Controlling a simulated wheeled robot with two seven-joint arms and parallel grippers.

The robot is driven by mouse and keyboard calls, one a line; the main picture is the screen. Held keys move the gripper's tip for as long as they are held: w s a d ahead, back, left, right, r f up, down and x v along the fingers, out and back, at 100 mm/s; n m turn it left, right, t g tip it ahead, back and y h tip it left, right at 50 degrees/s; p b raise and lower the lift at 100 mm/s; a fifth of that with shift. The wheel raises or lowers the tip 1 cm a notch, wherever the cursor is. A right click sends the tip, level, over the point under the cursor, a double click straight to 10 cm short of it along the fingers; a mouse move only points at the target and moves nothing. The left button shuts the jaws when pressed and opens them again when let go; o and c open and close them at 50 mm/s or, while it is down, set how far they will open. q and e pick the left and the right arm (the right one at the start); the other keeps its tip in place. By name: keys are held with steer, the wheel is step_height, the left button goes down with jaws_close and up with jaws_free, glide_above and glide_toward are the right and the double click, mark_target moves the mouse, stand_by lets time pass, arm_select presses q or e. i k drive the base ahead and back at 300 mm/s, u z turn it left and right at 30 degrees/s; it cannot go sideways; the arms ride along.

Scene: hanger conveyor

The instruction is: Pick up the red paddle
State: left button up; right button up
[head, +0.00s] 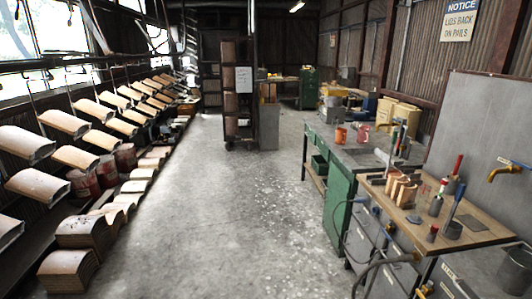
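No thing in the head view is clearly a red paddle. On the wooden bench at the right, a tool with a red upper end (457,165) stands upright. Beside it, a smaller piece with a red top (443,184) stands in or behind a dark cup; which it is, I cannot tell. A blue-handled tool (455,208) leans from a dark round holder nearby. Neither of my grippers is in view.
The wooden bench (479,226) also bears wooden blocks (402,188). A green cabinet table (340,205) adjoins it, with orange and red containers (341,135) on top. Racks of curved wooden pieces (37,184) line the left. The concrete floor (225,215) between is clear.

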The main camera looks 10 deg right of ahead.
mark_target(453, 175)
steer(key=z, duration=0.35)
steer(key=i, duration=2)
steer(key=z, duration=1.3)
steer(key=i, duration=1.05)
steer(key=z, duration=1.8)
steer(key=i, duration=0.6)
steer(key=z, duration=0.2)
